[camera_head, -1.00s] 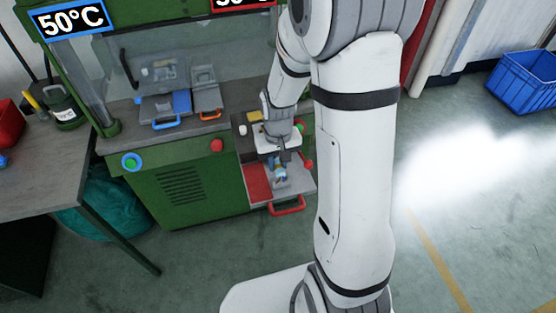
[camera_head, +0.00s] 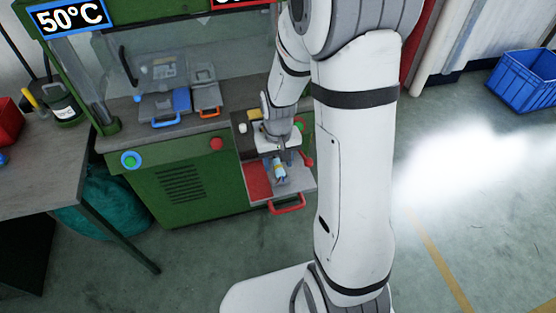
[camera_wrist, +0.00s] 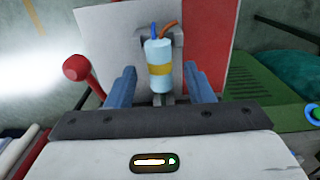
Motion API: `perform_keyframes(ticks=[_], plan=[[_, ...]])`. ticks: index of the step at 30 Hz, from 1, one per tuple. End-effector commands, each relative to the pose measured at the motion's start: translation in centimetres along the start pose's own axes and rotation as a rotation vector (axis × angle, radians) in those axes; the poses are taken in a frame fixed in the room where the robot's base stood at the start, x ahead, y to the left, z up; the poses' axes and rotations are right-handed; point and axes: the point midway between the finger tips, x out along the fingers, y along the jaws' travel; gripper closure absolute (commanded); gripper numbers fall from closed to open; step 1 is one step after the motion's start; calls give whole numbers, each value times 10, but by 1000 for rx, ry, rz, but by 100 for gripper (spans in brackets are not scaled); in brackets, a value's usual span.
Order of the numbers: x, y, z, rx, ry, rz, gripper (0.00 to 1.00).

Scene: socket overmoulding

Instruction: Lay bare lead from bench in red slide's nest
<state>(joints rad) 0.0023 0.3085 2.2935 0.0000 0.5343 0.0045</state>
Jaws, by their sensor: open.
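The bare lead (camera_wrist: 160,66) is a pale blue cylinder with a yellow band and a blue and an orange wire at its far end. It lies at a grey nest (camera_wrist: 177,42) on the red slide's plate, the wires pointing away from my wrist. In the head view the lead (camera_head: 279,168) shows on the pulled-out slide, beside its red area (camera_head: 257,180) and above its red handle (camera_head: 288,205). My gripper (camera_wrist: 161,72) is open, with one finger on each side of the lead and visible gaps.
A red ball-ended lever (camera_wrist: 76,68) stands close to the left finger in the wrist view. The green press (camera_head: 185,185) carries blue-handled (camera_head: 165,107) and orange-handled (camera_head: 207,98) fixtures. A grey bench (camera_head: 40,160) stands at left. Floor in front is clear.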

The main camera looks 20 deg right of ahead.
Motion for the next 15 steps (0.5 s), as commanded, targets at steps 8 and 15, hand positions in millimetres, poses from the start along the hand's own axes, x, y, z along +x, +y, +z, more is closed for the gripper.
perform_keyframes(ticks=[8,15], plan=[[-6,0,0,0,2,0,52],[-44,0,-1,0,6,0,52]])
